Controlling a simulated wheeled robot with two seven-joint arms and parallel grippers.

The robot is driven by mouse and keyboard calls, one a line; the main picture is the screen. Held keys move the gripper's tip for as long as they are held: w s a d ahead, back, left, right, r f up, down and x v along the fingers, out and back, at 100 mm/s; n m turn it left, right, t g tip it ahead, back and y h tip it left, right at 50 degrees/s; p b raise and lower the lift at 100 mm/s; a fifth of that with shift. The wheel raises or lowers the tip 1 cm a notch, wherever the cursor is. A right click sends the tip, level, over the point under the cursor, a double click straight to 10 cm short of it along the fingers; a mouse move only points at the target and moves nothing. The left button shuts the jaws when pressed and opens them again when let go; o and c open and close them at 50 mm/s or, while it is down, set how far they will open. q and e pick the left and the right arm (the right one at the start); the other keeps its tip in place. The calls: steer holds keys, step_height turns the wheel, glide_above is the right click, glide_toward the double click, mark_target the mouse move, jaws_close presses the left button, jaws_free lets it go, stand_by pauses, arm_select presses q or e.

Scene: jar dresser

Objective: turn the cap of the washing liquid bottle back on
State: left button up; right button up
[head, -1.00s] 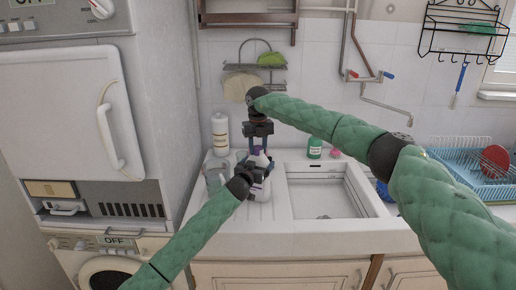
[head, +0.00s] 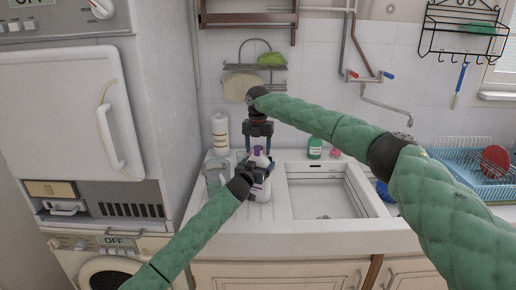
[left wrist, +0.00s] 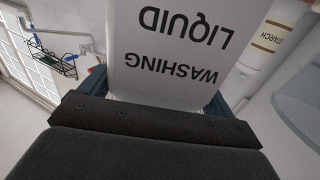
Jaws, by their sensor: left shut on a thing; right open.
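The washing liquid bottle (head: 261,188) is white and stands upright on the drainer left of the sink. My left gripper (head: 257,172) is shut around its body. In the left wrist view the bottle's label (left wrist: 180,45) reads "WASHING LIQUID" upside down, close to the fingers. The purple cap (head: 258,151) shows at the top of the bottle. My right gripper (head: 258,136) points down from above, its open fingers on both sides of the cap. Whether the fingers touch the cap, and how the cap sits on the neck, I cannot tell.
A white starch bottle (head: 221,134) stands behind on the left, also in the left wrist view (left wrist: 268,38). A clear jug (head: 215,176) is left of my left gripper.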

arm_select(q)
steer(key=shift+a, duration=0.1)
arm_select(e)
step_height(320, 180, up, 12)
stand_by(0.4)
arm_select(q)
steer(key=o, duration=1.6)
arm_select(e)
steer(key=shift+f, duration=0.1)
arm_select(q)
steer(key=shift+o, duration=0.2)
steer(key=shift+f, duration=0.1)
steer(key=shift+s+a, duration=0.1)
steer(key=shift+s, duration=0.2)
arm_select(e)
step_height(320, 180, down, 2)
steer(key=shift+f+b, duration=0.25)
steer(key=shift+b, duration=1)
arm_select(q)
steer(key=v, duration=0.7)
arm_select(e)
steer(key=shift+f, duration=0.1)
